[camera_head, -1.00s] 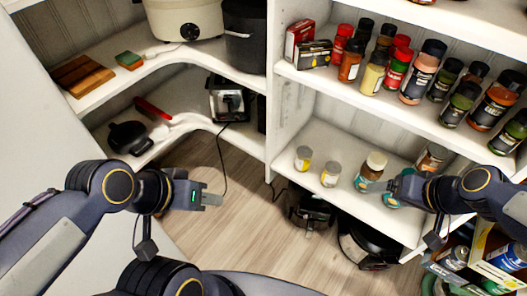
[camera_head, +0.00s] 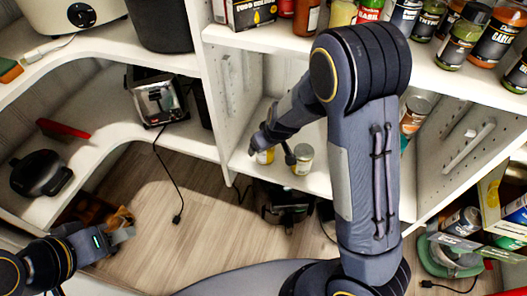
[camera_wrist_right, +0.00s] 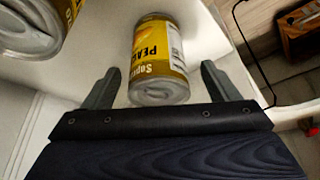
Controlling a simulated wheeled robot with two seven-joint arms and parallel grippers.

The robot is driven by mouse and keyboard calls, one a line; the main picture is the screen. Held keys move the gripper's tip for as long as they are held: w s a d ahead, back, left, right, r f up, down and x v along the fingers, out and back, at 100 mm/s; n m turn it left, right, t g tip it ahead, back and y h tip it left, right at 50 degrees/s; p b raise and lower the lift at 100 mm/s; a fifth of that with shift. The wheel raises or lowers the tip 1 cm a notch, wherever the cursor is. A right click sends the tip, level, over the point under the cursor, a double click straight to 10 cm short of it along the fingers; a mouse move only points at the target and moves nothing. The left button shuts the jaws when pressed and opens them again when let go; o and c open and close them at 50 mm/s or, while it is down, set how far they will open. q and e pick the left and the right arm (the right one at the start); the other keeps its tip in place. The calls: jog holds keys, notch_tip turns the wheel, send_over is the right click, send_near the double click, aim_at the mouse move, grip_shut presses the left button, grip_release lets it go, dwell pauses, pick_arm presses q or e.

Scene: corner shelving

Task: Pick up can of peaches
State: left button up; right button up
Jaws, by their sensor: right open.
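The can of peaches (camera_wrist_right: 160,55), with a yellow label, lies between the two fingers of my right gripper (camera_wrist_right: 156,74) in the right wrist view. The gripper is open, with a gap visible on both sides of the can. In the head view the yellow-labelled can (camera_head: 265,157) stands on the lower right shelf, partly hidden by my right gripper (camera_head: 262,143). A second similar can (camera_head: 303,160) stands to its right; a can also shows at the wrist view's top left (camera_wrist_right: 35,22). My left gripper (camera_head: 124,234) is far from the cans, above the floor; its jaw gap is unclear.
My right arm hides part of the lower shelf (camera_head: 240,165). A larger jar (camera_head: 413,115) stands on that shelf to the right. Spice bottles (camera_head: 462,40) line the shelf above.

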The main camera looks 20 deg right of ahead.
jog(key=b+x, duration=0.1)
jog(key=x, duration=0.2)
jog(key=shift+d+f, duration=0.15)
jog(key=shift+f, duration=0.05)
pick_arm(q)
jog(key=shift+f, duration=0.85)
pick_arm(e)
jog(key=shift+r, duration=0.1)
jog(key=c, duration=1.3)
pick_arm(q)
jog(key=shift+r, duration=0.1)
pick_arm(e)
jog(key=shift+r, duration=0.15)
